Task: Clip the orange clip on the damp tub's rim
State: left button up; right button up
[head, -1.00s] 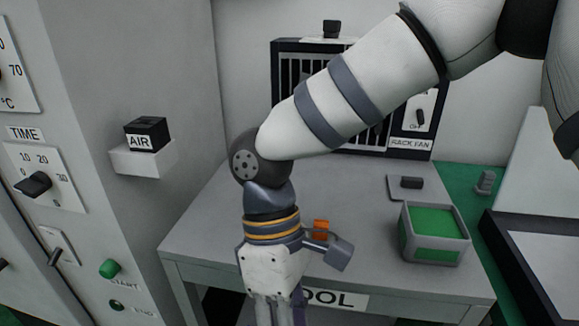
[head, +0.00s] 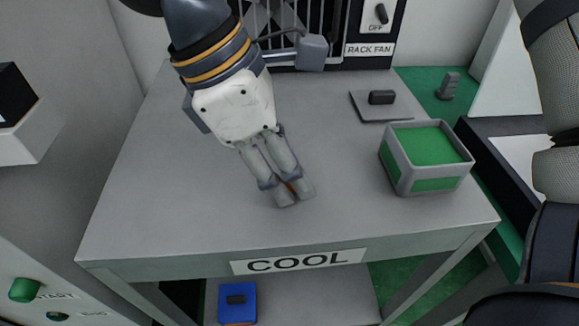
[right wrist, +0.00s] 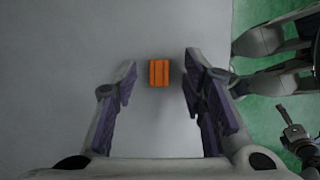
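The orange clip (right wrist: 159,73) lies on the grey table between the tips of my right gripper (right wrist: 160,68), which is open with a gap on both sides of the clip. A grey tub (head: 397,178) with green inside and green side panels stands on the table at the right. I see no word on it that marks it as damp.
A grey plate with a dark block (head: 381,97) lies behind the tub. The rack fan panel (head: 370,48) stands at the back. The COOL label (head: 298,262) is on the table's front edge. A blue box (head: 237,302) sits on the lower shelf. The table's left side is clear.

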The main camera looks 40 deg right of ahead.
jog(key=shift+d+f, duration=0.15)
jog(key=shift+f, duration=0.2)
jog(key=c, duration=0.8)
